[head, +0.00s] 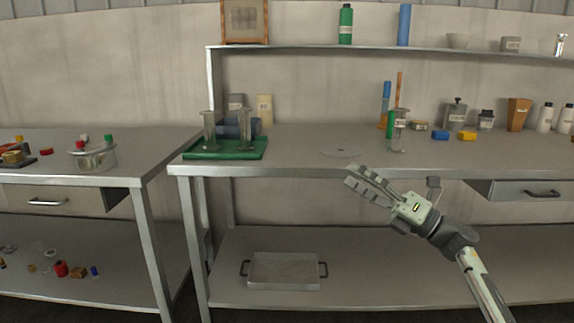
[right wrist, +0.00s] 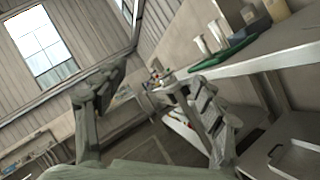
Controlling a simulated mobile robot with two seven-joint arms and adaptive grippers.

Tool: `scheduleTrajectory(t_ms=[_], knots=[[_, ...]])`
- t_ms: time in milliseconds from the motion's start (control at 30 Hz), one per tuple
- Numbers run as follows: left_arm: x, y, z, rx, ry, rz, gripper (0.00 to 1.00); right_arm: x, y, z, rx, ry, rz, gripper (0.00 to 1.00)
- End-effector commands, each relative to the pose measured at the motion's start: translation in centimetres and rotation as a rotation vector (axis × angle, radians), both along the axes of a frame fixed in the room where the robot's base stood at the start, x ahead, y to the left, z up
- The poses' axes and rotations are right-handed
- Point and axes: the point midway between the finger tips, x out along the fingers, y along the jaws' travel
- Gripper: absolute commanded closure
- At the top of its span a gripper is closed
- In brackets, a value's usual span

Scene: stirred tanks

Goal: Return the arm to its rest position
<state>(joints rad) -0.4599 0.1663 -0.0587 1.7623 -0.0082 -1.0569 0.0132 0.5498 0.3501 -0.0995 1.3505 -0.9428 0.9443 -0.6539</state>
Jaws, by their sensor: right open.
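My right gripper (head: 366,184) is in the head view, in front of the front edge of the right-hand bench (head: 290,168). Its arm comes in from the lower right and the fingers point up and left. In the right wrist view its two fingers (right wrist: 158,98) stand wide apart with nothing between them. It is open and empty and appears to touch nothing. My left gripper shows in neither view.
A green tray (head: 225,153) with glass cylinders stands on the bench's left part. A glass cylinder (head: 398,135) stands behind the gripper. A drawer (head: 528,190) hangs under the bench at right. A metal tray (head: 284,271) lies on the lower shelf. A second bench (head: 120,165) stands left.

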Motion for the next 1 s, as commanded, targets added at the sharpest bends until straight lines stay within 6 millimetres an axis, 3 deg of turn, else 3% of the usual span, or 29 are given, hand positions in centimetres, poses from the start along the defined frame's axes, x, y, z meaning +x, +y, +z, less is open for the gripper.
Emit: scheduleTrajectory(t_ms=[100, 200, 300, 433, 533, 700, 833, 1000], knots=[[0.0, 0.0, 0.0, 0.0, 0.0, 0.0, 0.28, 5.4, -6.3, 2.2, 0.322, 0.199, -0.212, 0.3], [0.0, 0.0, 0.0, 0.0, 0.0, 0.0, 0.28, 8.9, -12.4, 1.4, 0.605, 0.388, -0.375, 0.3], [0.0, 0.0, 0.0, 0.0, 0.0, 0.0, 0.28, 11.1, -18.2, -1.8, 0.89, 0.59, -0.526, 0.3], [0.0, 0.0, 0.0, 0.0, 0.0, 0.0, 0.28, 11.7, -23.4, -8.0, 1.216, 0.844, -0.698, 0.3], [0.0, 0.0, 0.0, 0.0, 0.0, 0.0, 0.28, 10.9, -25.3, -12.7, 1.406, 1.007, -0.81, 0.3], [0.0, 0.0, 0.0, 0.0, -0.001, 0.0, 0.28, 8.2, -26.2, -19.5, 1.648, 1.244, -0.982, 0.3], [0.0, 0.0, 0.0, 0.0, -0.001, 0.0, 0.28, 5.3, -25.7, -23.9, 1.792, 1.409, -1.118, 0.3], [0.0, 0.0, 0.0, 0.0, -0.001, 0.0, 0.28, 1.4, -23.5, -30.4, 1.746, 1.479, -1.17, 0.3]])
